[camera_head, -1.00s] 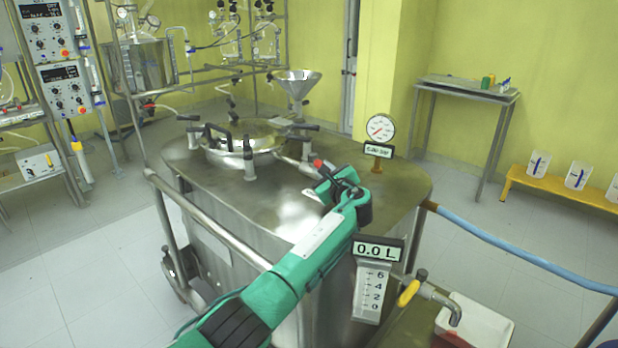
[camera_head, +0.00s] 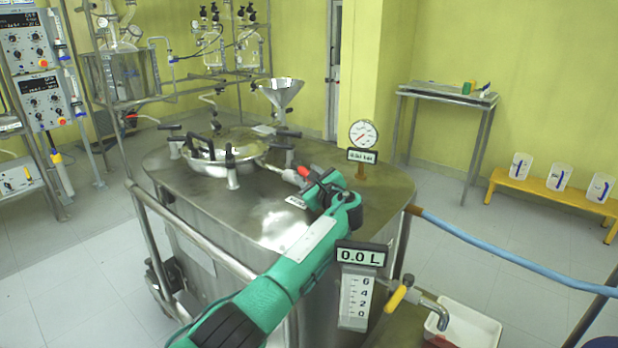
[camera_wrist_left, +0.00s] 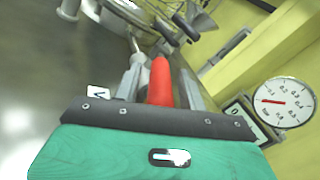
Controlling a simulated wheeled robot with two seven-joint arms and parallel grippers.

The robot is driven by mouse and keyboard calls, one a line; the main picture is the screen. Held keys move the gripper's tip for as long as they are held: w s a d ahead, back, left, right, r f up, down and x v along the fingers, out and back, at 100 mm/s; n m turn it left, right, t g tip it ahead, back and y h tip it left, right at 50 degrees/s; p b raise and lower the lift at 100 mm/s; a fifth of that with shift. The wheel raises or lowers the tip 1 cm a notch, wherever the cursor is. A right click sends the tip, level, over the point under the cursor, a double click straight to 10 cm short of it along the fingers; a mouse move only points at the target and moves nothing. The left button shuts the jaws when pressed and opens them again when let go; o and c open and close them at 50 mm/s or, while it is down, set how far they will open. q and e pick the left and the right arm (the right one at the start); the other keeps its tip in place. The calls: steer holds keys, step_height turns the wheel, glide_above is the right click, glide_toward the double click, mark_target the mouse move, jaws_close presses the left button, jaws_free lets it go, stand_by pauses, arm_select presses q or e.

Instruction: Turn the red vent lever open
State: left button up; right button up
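The red vent lever (camera_head: 303,171) sticks up on the steel vessel's lid (camera_head: 250,215), left of the pressure gauge (camera_head: 363,134). My left gripper (camera_head: 311,180) is right at the lever, its arm reaching over the vessel from the front. In the left wrist view the lever (camera_wrist_left: 160,82) stands between the two grey fingers of the left gripper (camera_wrist_left: 162,85), with a narrow gap visible on each side. The gripper looks open around it. The lever's base is mostly hidden. The gauge also shows in the left wrist view (camera_wrist_left: 284,102). My right gripper is not in view.
A round hatch with black handles (camera_head: 212,155) and a steel funnel (camera_head: 282,94) are near the lever. A level display (camera_head: 361,254) and a yellow-handled tap (camera_head: 399,297) are at the vessel's front. A blue hose (camera_head: 500,254) runs right.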

arm_select(q)
step_height(320, 180, up, 11)
steer(key=shift+f+p, duration=0.15)
steer(key=shift+p, duration=0.6)
step_height(320, 180, up, 9)
steer(key=shift+p, duration=0.4)
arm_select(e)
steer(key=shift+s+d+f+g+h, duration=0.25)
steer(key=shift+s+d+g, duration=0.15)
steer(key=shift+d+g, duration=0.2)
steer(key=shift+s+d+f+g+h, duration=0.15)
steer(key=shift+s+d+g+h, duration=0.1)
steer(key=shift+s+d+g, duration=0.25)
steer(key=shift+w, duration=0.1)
